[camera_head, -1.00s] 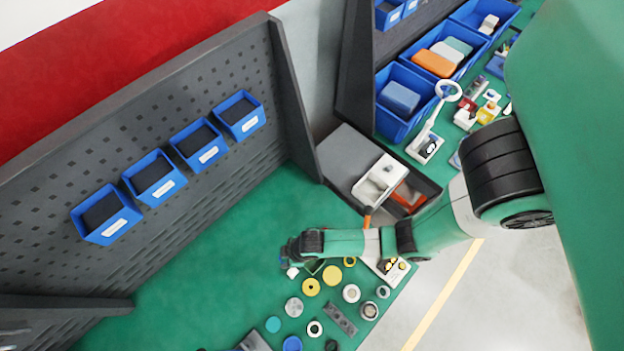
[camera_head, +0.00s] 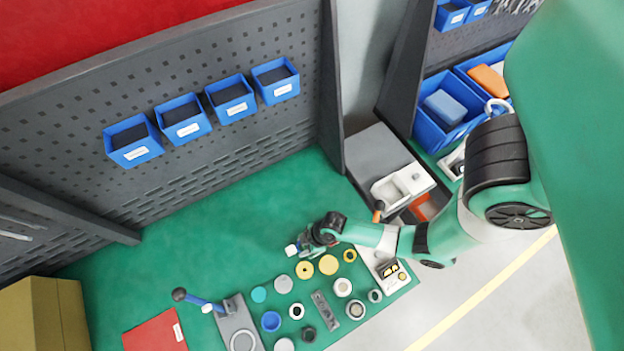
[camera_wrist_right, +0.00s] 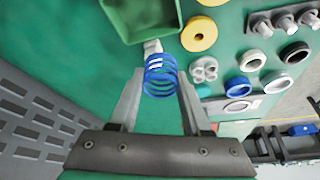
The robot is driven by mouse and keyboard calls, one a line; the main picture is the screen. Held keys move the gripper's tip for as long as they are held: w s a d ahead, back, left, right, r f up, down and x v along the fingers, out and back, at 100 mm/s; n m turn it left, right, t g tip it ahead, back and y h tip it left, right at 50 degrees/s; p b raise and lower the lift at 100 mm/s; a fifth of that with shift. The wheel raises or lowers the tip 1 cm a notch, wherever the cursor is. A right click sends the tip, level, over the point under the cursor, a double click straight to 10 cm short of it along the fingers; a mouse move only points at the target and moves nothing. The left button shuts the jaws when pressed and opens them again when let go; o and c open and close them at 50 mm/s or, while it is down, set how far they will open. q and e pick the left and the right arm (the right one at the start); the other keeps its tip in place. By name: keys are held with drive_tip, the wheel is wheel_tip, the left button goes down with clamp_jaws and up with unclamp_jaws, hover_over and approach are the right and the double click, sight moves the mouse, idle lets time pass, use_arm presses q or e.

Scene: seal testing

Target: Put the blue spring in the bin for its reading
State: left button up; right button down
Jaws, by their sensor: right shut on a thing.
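The blue spring (camera_wrist_right: 161,75) is a coil between the two fingers of my right gripper (camera_wrist_right: 160,88) in the right wrist view. The gripper is shut on it. In the head view my right gripper (camera_head: 304,246) is low over the green bench, just behind the yellow rings; the spring cannot be made out there. Four blue bins hang in a row on the grey pegboard: the first (camera_head: 135,154), second (camera_head: 184,131), third (camera_head: 231,108) and fourth (camera_head: 277,91) from the left. Their white labels are too small to read. My left gripper is not in view.
Rings and seals, including a yellow ring (camera_head: 328,265), lie in front of the gripper. A green tray (camera_wrist_right: 140,30) is close to the spring in the wrist view. A lever tool (camera_head: 205,302) and red binder (camera_head: 155,333) are front left.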

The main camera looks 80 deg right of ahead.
drive_tip(key=d+f, duration=0.1)
drive_tip(key=s+d+f+b, duration=0.1)
drive_tip(key=f, duration=0.1)
drive_tip(key=s+d+f, duration=0.1)
drive_tip(key=f, duration=0.1)
drive_tip(key=shift+s+d+f, duration=0.2)
drive_tip(key=shift+s, duration=0.05)
wheel_tip(320, 180, down, 3)
drive_tip(key=shift+f+b, duration=0.1)
drive_tip(key=shift+b, duration=0.85)
drive_tip(key=shift+f, duration=0.2)
drive_tip(key=c, duration=0.6)
unclamp_jaws()
drive_tip(key=shift+r, duration=0.1)
drive_tip(key=shift+c, duration=0.2)
